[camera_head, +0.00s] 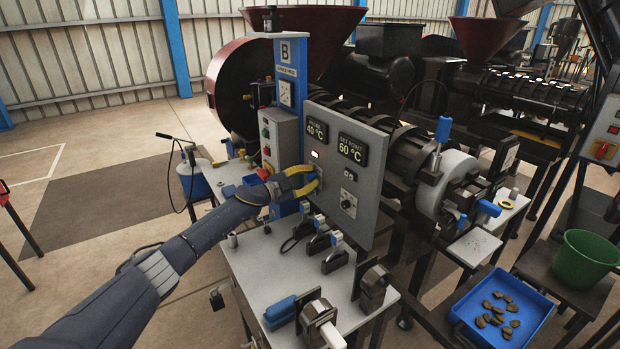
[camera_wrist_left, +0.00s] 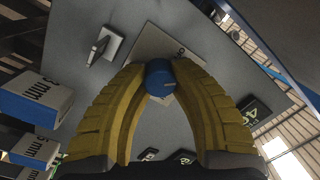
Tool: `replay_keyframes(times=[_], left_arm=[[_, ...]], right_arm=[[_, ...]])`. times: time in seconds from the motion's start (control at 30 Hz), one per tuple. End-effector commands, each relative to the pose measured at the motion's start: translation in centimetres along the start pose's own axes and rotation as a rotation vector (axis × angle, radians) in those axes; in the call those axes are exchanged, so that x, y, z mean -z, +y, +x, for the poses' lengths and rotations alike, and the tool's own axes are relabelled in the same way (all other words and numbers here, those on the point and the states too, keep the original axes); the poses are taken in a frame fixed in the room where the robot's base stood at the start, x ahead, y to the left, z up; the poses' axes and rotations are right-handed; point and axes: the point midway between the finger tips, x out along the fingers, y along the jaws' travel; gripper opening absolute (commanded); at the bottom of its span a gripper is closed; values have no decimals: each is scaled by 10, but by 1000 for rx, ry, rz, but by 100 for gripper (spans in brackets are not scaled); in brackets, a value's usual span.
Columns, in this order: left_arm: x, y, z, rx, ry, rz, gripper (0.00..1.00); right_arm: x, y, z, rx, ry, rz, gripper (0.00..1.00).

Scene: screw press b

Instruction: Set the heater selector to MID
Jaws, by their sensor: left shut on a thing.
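The grey control panel (camera_head: 371,205) faces my left arm. In the left wrist view, a round blue knob (camera_wrist_left: 159,78) stands on a light plate (camera_wrist_left: 150,45) on the panel. My left gripper (camera_wrist_left: 160,82) has its yellow fingers closed on both sides of this knob. In the head view, the left gripper (camera_head: 316,181) is at the panel's left part and hides the knob. The plate's lettering is mostly covered, so I cannot read the knob's setting. A second, dark selector (camera_head: 348,200) sits lower right on the panel. My right gripper is not in view.
Displays read 40 °C (camera_head: 316,130) and 60 °C (camera_head: 352,149). A blue post (camera_head: 289,70) marked B stands behind the gripper. Below, a pale bench (camera_head: 262,262) carries several clamps and fittings. A blue tray (camera_head: 503,310) and green bucket (camera_head: 585,258) are at right.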

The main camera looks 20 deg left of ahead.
Motion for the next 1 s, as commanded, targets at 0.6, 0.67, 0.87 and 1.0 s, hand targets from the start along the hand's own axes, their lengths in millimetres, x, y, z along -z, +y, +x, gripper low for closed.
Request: replay_keyframes(times=[0.6,0.67,0.87,1.0], left_arm=[[1,1,0,5,8,104,0],[1,2,0,8,10,145,0],[1,3,1,18,19,305,0],[1,3,1,25,26,414,0]], right_arm=[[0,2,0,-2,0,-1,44],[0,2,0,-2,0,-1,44],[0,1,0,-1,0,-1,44],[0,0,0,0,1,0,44]])
